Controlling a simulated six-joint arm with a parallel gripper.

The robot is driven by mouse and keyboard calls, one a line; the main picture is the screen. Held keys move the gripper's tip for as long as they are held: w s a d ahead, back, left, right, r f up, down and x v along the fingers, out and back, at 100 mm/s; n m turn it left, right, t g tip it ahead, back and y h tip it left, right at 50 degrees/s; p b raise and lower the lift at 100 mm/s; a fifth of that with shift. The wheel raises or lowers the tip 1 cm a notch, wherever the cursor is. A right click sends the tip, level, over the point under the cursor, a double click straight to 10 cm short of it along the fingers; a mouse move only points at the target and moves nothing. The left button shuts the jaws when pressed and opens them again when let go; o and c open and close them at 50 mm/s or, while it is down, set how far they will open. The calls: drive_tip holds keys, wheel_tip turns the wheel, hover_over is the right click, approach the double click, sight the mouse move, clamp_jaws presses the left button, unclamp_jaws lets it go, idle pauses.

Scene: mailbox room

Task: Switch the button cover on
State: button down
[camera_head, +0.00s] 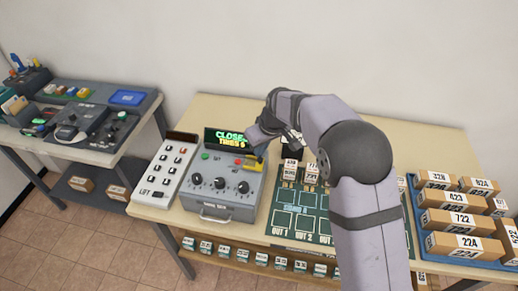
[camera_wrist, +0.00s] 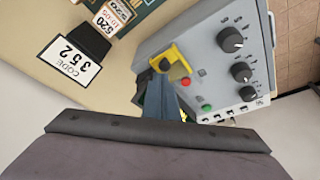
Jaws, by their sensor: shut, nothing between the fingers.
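The yellow button cover (camera_head: 254,162) is on the right side of the top of a grey control box (camera_head: 215,207), partly hidden by my gripper in the head view. In the wrist view the yellow cover (camera_wrist: 181,58) shows as a bent frame beside a dark round part. My gripper (camera_head: 257,142) is shut and empty, pointing down at the cover. In the wrist view its fingertips (camera_wrist: 162,82) are together at the cover's edge; I cannot tell if they touch it. A red button (camera_wrist: 186,82) and a green button (camera_wrist: 207,108) sit beside it.
A lit display (camera_head: 224,138) reads "CLOSE" at the box's back. Dark knobs line the box's front. A white keypad (camera_head: 163,168) stands left, a green slotted mat (camera_head: 285,222) right, and a blue tray (camera_head: 420,232) of cartons farther right. A "CODE 352" card (camera_wrist: 68,52) stands nearby.

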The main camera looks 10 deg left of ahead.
drive_tip(key=p+v, duration=0.4)
drive_tip(key=v, duration=0.5)
drive_tip(key=shift+r, duration=0.25)
drive_tip(key=shift+s+d, duration=0.1)
drive_tip(key=s+d+f+m+g+h, duration=0.1)
drive_tip(key=s+d+f+m+g, duration=0.1)
drive_tip(key=s+d+f, duration=0.4)
drive_tip(key=s+d+f+m+g+h, duration=0.1)
drive_tip(key=s+d+f+m, duration=0.15)
drive_tip(key=s, duration=0.45)
drive_tip(key=s+d+m+g+h, duration=0.1)
drive_tip(key=s+d+m+g, duration=0.1)
drive_tip(key=s+d, duration=1.1)
drive_tip(key=d+r, duration=0.1)
drive_tip(key=d+r+m+t, duration=0.1)
drive_tip(key=d+m+t, duration=0.1)
drive_tip(key=d, duration=0.1)
drive_tip(key=shift+s+r+m, duration=0.15)
drive_tip(key=shift+r+m, duration=0.1)
drive_tip(key=shift+r, duration=0.15)
